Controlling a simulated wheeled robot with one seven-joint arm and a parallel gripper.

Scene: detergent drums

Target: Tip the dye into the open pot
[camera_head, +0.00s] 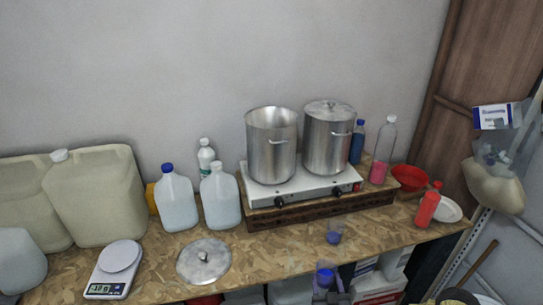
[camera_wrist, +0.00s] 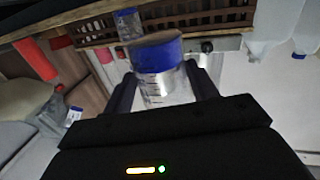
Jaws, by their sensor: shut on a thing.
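My gripper (camera_wrist: 161,74) is shut on a clear beaker (camera_wrist: 165,88) with graduation marks and blue dye (camera_wrist: 155,54) in it. The wrist picture is upside down. In the head view the held beaker (camera_head: 325,277) shows at the bottom, about upright, by the table's front edge. The open pot (camera_head: 271,150), tall and steel, stands on the left side of the white hob, behind the beaker and to its left.
A small cup with blue in it (camera_head: 334,235) stands on the table behind the held beaker. A loose lid (camera_head: 204,262), scale (camera_head: 115,268) and jugs (camera_head: 177,203) are left. A red bottle (camera_head: 428,205) and red bowl (camera_head: 408,178) are right.

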